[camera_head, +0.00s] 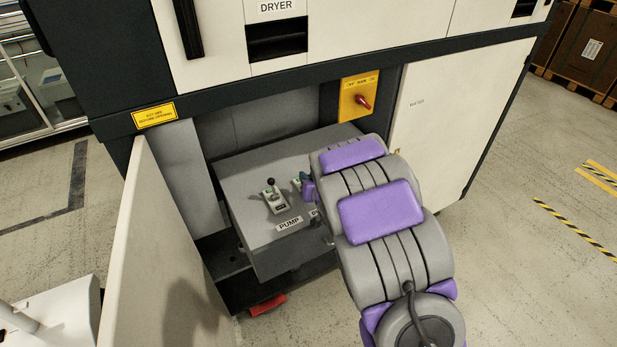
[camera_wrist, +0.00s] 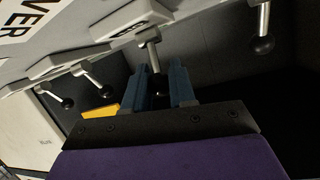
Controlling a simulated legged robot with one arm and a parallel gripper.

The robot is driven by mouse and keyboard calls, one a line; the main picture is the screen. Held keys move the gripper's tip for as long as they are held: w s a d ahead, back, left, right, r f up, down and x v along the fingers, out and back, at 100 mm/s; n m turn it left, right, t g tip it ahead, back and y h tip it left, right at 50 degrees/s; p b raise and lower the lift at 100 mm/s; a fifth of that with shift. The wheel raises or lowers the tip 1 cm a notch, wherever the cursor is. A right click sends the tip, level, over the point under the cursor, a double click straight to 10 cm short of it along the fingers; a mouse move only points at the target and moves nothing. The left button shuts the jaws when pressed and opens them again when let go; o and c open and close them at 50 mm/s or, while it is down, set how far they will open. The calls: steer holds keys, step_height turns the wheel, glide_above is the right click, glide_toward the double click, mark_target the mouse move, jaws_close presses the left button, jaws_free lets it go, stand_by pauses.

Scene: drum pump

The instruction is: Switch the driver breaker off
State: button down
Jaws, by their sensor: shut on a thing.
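Small breaker levers with black ball knobs stand on a grey sloped panel (camera_head: 250,170). The lever above the PUMP label (camera_head: 273,192) is upright and free in the head view. My gripper (camera_head: 305,187) is just right of it, partly hidden by my arm. In the wrist view my gripper's blue fingers (camera_wrist: 164,88) are shut around one breaker lever (camera_wrist: 153,50), with its knob down between them. A label ending in "VER" (camera_wrist: 15,22) shows at the upper left; which lever it belongs to is not fully clear. In the head view, my arm covers the panel's right part.
Other levers flank the held one in the wrist view, one at right (camera_wrist: 263,35) and two at left (camera_wrist: 95,82). A yellow plate with a red rotary switch (camera_head: 362,101) is above the panel. A pale open door (camera_head: 150,240) stands at left.

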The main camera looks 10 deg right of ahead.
steer(key=shift+s+f, duration=0.1)
steer(key=shift+f, duration=0.05)
stand_by(0.3)
steer(key=c, duration=1)
jaws_free()
